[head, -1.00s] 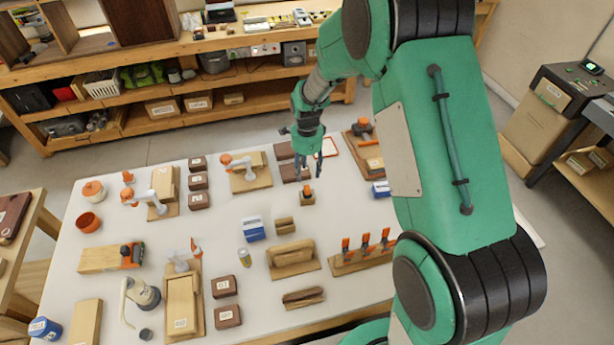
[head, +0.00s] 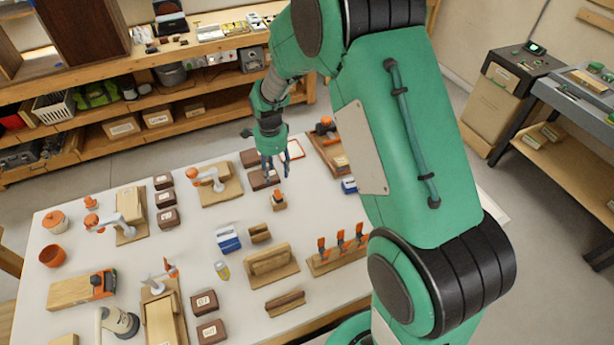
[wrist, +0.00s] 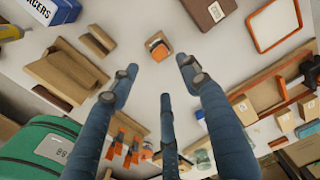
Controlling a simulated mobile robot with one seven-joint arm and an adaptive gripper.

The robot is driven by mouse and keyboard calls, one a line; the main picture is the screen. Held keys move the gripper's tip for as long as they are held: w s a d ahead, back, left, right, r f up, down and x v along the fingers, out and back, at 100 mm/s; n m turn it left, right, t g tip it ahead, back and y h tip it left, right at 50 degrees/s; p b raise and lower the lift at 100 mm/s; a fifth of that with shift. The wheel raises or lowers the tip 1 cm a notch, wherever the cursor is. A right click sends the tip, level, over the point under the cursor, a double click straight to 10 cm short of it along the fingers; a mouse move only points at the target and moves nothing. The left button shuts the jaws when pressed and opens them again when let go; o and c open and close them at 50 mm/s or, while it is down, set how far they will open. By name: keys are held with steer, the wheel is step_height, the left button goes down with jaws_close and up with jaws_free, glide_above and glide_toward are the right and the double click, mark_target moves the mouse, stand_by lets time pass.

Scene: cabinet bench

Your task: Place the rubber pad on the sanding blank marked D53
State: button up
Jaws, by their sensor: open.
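My gripper (head: 276,168) hangs fingers down over the back middle of the bench, open and empty. Its spread fingers also show in the wrist view (wrist: 160,80). A small wooden block with an orange and dark top (head: 278,198) stands just in front of it and shows beyond the fingertips in the wrist view (wrist: 158,46); I cannot tell whether this is the rubber pad. Dark brown blanks with white labels stand in a left column (head: 165,198), at the front (head: 204,302) and near the gripper (head: 263,179). I cannot read D53 on any label.
A blue-and-white box (head: 228,240), a small wooden block (head: 260,233), a wooden stand (head: 270,264) and a rack with orange clamps (head: 340,250) stand in front of the gripper. A red-framed sheet (head: 292,150) lies behind. Bare bench shows between them.

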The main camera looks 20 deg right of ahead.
steer(key=s+d+r+n+t, duration=0.1)
steer(key=s+r+n, duration=0.3)
steer(key=s+r, duration=0.55)
steer(key=s+r+n+t, duration=0.2)
steer(key=s+r+n, duration=0.3)
steer(key=r, duration=1)
steer(key=s+r+n+t, duration=0.1)
steer(key=s+r+n, duration=0.3)
steer(key=s, duration=0.6)
steer(key=s+r+n+t, duration=0.1)
steer(key=s+r+n, duration=0.2)
steer(key=s, duration=0.8)
steer(key=shift+s+d+r+n, duration=0.3)
steer(key=shift+d+r+n, duration=0.15)
steer(key=shift+n, duration=0.45)
steer(key=shift+f, duration=0.15)
